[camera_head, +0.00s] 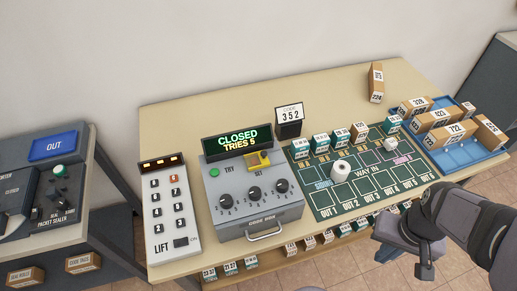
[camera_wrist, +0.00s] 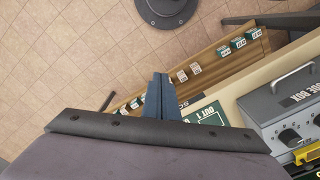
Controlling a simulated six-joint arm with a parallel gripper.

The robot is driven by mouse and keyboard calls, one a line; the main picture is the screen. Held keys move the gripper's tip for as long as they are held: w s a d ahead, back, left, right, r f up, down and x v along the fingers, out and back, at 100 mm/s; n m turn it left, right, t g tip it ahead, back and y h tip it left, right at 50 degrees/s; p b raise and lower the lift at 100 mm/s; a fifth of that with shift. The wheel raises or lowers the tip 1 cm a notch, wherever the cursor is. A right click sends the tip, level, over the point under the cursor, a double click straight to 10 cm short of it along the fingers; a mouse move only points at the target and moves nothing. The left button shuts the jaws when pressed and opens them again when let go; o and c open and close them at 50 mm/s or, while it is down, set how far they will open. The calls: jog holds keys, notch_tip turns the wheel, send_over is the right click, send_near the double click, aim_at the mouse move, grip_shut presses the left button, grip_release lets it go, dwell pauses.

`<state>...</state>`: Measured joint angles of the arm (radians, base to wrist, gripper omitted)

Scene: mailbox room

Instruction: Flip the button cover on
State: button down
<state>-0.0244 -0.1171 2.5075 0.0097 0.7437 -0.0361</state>
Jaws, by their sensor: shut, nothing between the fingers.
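The yellow button cover (camera_head: 258,160) sits on the top of the grey code box (camera_head: 262,217), right of a green button (camera_head: 214,173) and just below the display. Whether it is raised or lowered is too small to tell. Part of the yellow cover also shows at the lower right corner of the wrist view (camera_wrist: 307,153). My gripper (camera_head: 425,270) is at the lower right in the head view, in front of the table and well apart from the cover. In the wrist view its fingers (camera_wrist: 160,85) are together and empty.
A display (camera_head: 237,142) reads CLOSED, TRIES 5. Three dark knobs line the box, with a handle (camera_head: 265,234) on its front. A keypad (camera_head: 171,209) stands left. A green sorting board (camera_head: 358,178) with a white roll (camera_head: 341,171) and a blue tray (camera_head: 468,152) of boxes lie right.

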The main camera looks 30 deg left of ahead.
jog(key=w+a+r+n+y+b, duration=0.1)
jog(key=w+a+r+n+b, duration=0.2)
jog(key=w+a, duration=0.35)
jog(key=w+a+r+n+y+b, duration=0.1)
jog(key=w+a+r+n, duration=0.4)
jog(key=a, duration=0.3)
jog(key=a+r+n+y+b, duration=0.1)
jog(key=a+r+n, duration=0.2)
jog(key=a, duration=0.7)
jog(key=a+r+n+b, duration=0.1)
jog(key=a+r+n, duration=0.3)
jog(key=a, duration=0.6)
jog(key=shift+w+n+y+b, duration=0.25)
jog(key=shift+n+y+b, duration=0.15)
jog(key=shift+n, duration=0.8)
jog(key=shift+a, duration=0.1)
send_over(254, 153)
jog(key=d, duration=0.2)
jog(key=shift+a+f+p, duration=0.1)
jog(key=shift+f+p, duration=0.2)
jog(key=shift+f, duration=4.4)
